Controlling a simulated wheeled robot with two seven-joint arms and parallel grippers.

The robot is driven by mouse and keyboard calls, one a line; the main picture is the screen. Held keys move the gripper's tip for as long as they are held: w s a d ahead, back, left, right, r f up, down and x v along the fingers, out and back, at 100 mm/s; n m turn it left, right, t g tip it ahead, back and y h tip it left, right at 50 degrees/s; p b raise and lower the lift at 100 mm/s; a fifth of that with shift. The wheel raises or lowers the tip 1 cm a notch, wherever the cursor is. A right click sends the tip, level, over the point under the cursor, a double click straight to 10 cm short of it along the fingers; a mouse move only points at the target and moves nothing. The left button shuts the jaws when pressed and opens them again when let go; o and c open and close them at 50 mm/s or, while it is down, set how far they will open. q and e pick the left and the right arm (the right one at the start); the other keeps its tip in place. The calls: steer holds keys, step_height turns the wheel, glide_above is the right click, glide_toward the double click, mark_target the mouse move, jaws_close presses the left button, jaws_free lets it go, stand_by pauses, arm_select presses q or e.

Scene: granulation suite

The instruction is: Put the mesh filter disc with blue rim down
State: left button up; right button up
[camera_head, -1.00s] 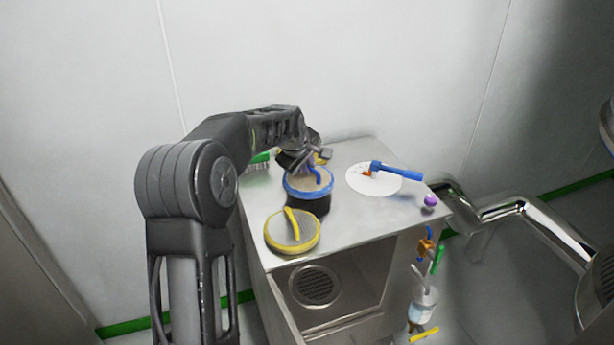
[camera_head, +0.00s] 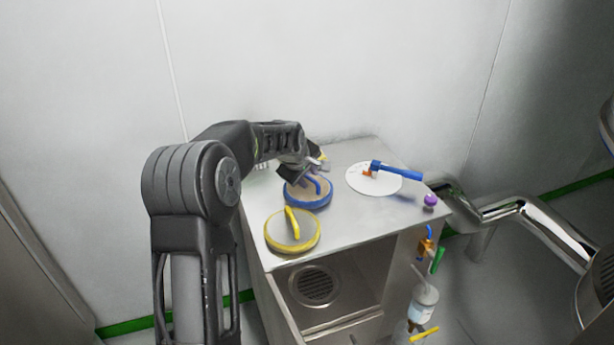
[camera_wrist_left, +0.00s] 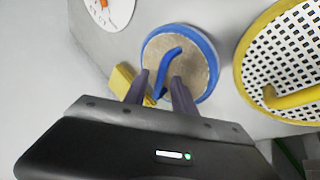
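The mesh filter disc with blue rim (camera_head: 296,192) lies flat on the steel cabinet top, behind the yellow-rimmed disc. It has a curved blue handle. In the left wrist view the blue-rimmed disc (camera_wrist_left: 205,58) is straight ahead of the fingers. My left gripper (camera_head: 311,172) is low over the disc's handle. In the left wrist view its two fingers (camera_wrist_left: 160,82) stand apart, with the handle between them and a gap showing at the sides, so it looks open. My right gripper is not in view.
The yellow-rimmed mesh disc (camera_head: 280,232) lies close in front on the steel top (camera_head: 352,222). A white round plate (camera_head: 357,184) with a blue-handled tool (camera_head: 400,172) and a purple ball (camera_head: 430,200) are to the right. A yellow block (camera_wrist_left: 122,80) is beside the blue-rimmed disc.

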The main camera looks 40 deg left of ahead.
arm_select(q)
steer(key=shift+r, duration=0.1)
steer(key=v, duration=1.2)
steer(key=shift+b, duration=0.3)
